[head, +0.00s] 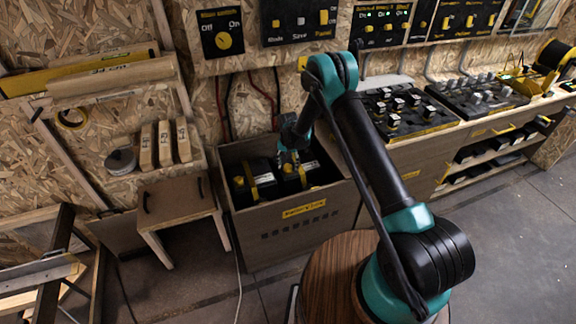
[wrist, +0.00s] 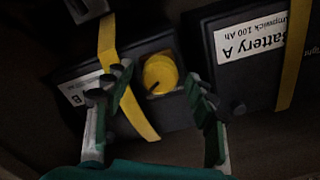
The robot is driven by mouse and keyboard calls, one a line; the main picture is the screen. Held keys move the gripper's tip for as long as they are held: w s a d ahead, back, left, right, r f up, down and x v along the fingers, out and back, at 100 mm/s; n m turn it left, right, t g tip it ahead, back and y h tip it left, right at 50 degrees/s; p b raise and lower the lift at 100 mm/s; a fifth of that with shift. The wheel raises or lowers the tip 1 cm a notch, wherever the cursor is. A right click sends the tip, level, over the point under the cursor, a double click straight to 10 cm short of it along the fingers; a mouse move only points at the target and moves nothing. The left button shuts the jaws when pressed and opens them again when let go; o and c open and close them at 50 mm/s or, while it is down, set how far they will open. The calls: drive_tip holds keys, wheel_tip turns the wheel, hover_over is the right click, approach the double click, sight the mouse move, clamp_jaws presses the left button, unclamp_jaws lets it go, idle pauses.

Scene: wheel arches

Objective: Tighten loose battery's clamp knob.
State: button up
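A yellow round knob (wrist: 160,74) with a dark pointer mark sits on the top of dark battery B (wrist: 75,72), beside its slanted yellow strap (wrist: 128,105). Battery A (wrist: 228,75), with a white label, lies to the right under its own yellow strap (wrist: 293,55). My gripper (wrist: 157,80) is open, one finger on each side of the knob; I cannot tell whether they touch it. In the head view my gripper (head: 289,158) reaches down into the open battery box (head: 290,222), partly hiding the batteries. A yellow strap (head: 251,191) shows on the left one.
The box walls surround my gripper closely. A small wooden table (head: 178,205) stands left of the box, and a workbench (head: 415,160) with equipment trays stands to the right. Switch panels (head: 222,33) hang on the wall above. Red and black cables run down behind the box.

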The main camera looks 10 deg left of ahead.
sight(288, 166)
wheel_tip(288, 166, up, 12)
idle(0.7)
idle(0.4)
drive_tip(key=s+d+r+t, duration=0.1)
drive_tip(key=s+d+r, duration=0.3)
drive_tip(key=d+r, duration=0.6)
drive_tip(key=s+d+r+t, duration=0.1)
drive_tip(key=s+d+r, duration=0.4)
drive_tip(key=d+r, duration=0.45)
drive_tip(key=s+d+t, duration=0.1)
drive_tip(key=s+d, duration=0.8)
drive_tip(key=s, duration=0.3)
drive_tip(key=s+d+t, duration=0.1)
drive_tip(key=s+d, duration=0.7)
drive_tip(key=s, duration=0.4)
drive_tip(key=shift+d, duration=0.4)
drive_tip(key=shift+r, duration=0.1)
